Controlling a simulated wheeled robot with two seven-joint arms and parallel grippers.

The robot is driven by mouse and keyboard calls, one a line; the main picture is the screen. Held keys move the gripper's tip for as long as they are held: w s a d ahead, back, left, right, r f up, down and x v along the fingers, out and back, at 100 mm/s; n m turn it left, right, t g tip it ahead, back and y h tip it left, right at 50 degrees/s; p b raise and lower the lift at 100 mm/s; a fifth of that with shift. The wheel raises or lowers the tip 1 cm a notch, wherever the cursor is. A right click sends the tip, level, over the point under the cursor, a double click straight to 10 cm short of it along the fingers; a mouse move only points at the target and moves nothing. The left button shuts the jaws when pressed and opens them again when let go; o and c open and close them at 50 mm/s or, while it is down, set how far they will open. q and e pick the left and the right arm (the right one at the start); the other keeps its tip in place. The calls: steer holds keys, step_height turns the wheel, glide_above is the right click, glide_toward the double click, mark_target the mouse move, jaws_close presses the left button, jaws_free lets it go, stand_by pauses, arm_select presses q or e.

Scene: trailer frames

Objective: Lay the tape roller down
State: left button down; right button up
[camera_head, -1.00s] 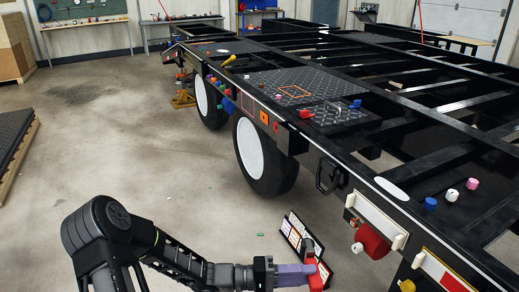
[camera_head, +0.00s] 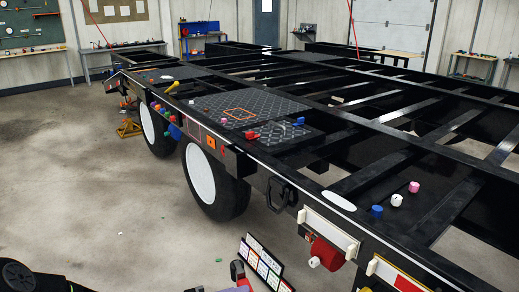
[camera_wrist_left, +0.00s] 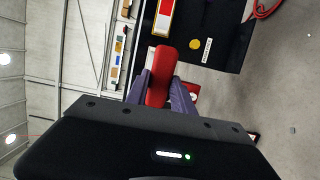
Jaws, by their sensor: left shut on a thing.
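The tape roller, a red piece (camera_wrist_left: 160,78), sits between the two purple fingers of my left gripper (camera_wrist_left: 165,92) in the left wrist view. The fingers are shut on its sides. Most of the left gripper and arm is below the picture there. The roller is held in front of the trailer frame's near end. My right gripper is in neither view.
The black trailer frame (camera_head: 350,180) with wheels (camera_head: 200,172) fills the middle and right. Small coloured caps and tools lie on its deck plate (camera_head: 225,105). A leaning board with labels (camera_head: 265,262) stands near the gripper. Open floor (camera_head: 90,180) lies to the left.

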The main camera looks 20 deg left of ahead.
arm_select(q)
step_height(320, 180, up, 7)
steer(key=n+t+y+p, duration=0.5)
steer(key=p, duration=0.1)
steer(key=shift+r+y+p, duration=0.1)
steer(key=shift+y+p, duration=0.3)
